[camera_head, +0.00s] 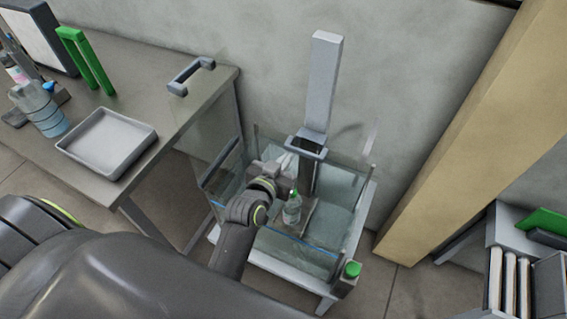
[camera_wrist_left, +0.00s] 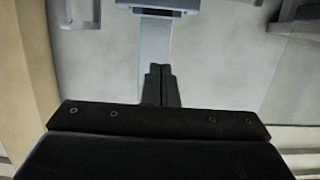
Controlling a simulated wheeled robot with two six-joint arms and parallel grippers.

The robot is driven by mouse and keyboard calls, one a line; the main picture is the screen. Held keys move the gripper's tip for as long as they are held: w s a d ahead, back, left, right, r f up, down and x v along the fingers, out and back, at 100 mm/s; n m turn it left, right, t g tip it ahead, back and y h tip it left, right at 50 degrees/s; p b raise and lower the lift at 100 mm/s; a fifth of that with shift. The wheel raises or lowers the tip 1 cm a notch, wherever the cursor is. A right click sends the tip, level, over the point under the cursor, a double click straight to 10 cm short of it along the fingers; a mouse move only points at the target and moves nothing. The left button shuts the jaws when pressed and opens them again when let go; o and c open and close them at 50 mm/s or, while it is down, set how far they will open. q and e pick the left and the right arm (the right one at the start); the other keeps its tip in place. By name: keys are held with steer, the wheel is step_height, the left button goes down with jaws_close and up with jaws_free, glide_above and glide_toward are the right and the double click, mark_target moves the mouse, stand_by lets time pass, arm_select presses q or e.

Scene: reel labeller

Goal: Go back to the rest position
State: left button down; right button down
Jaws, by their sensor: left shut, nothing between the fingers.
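My left gripper (camera_head: 284,168) is inside the clear-walled machine (camera_head: 345,230), near the foot of its grey upright column (camera_head: 322,85). In the left wrist view its two dark fingers (camera_wrist_left: 160,72) are together with nothing between them, and the grey column (camera_wrist_left: 155,40) shows beyond the tips. A small clear bottle with a green cap (camera_head: 292,209) stands inside the machine, just right of my left wrist and apart from the fingers. My right gripper is not in view.
Clear walls surround my left gripper. A green button (camera_head: 352,269) sits at the machine's front corner. A beige pillar (camera_head: 470,120) stands right.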

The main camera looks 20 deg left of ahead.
arm_select(q)
steer(key=shift+s+r, duration=0.1)
steer(key=shift+s, duration=0.2)
